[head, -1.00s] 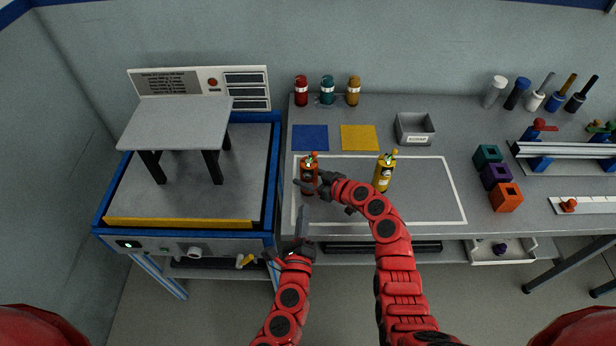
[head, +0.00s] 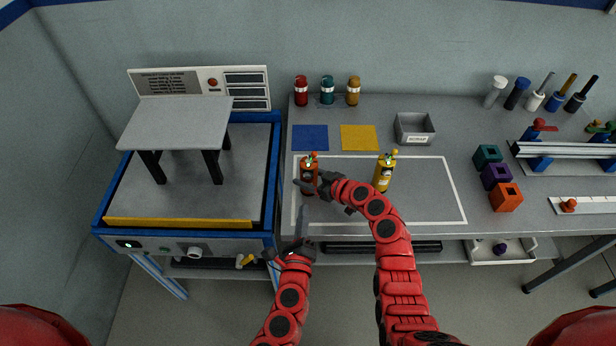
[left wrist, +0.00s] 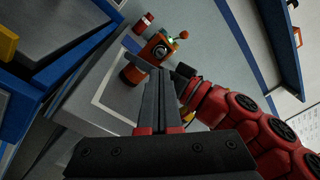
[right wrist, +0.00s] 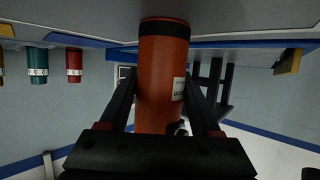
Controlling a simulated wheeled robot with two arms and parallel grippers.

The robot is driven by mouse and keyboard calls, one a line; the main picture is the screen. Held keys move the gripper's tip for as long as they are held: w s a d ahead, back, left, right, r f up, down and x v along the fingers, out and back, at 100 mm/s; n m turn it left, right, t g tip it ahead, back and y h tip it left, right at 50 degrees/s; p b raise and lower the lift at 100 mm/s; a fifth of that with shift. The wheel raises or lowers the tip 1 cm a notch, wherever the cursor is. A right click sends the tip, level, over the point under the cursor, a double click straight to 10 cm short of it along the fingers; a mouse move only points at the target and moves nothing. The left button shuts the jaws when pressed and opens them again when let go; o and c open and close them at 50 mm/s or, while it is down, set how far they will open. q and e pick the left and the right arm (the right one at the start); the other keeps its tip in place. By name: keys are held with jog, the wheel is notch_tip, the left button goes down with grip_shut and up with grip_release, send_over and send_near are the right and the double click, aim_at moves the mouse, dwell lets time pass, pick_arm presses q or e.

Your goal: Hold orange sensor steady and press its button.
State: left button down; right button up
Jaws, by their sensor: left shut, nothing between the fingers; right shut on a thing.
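The orange sensor (head: 308,176) stands upright on the bench at the left end of the white-outlined area, with a green light and a small orange knob on top. My right gripper (head: 309,186) is shut around its body from the right; the right wrist view shows the orange body (right wrist: 163,75) between the fingers. My left gripper (head: 301,212) is shut and empty, in front of and below the sensor, apart from it. In the left wrist view the sensor (left wrist: 160,50) shows beyond the left fingertips, with its dark round face and green light. A yellow sensor (head: 384,172) stands to the right.
Blue (head: 310,138) and yellow (head: 360,138) mats lie behind the outlined area, with a grey bin (head: 415,129) to their right. Red, teal and amber jars stand at the back. A blue-framed test machine (head: 190,185) holding a grey stool is on the left.

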aim_at(309, 177)
dwell(0.4)
pick_arm(q)
jog(key=w+d+r+m+g+y, duration=0.1)
jog(key=w+m+g+y, duration=0.4)
jog(key=w+g+y, duration=0.2)
jog(key=shift+w+d+m+y, duration=0.25)
jog(key=shift+w+m+y, duration=0.05)
jog(key=shift+w+y, duration=0.35)
dwell(0.6)
jog(key=shift+w, duration=0.1)
dwell(1.8)
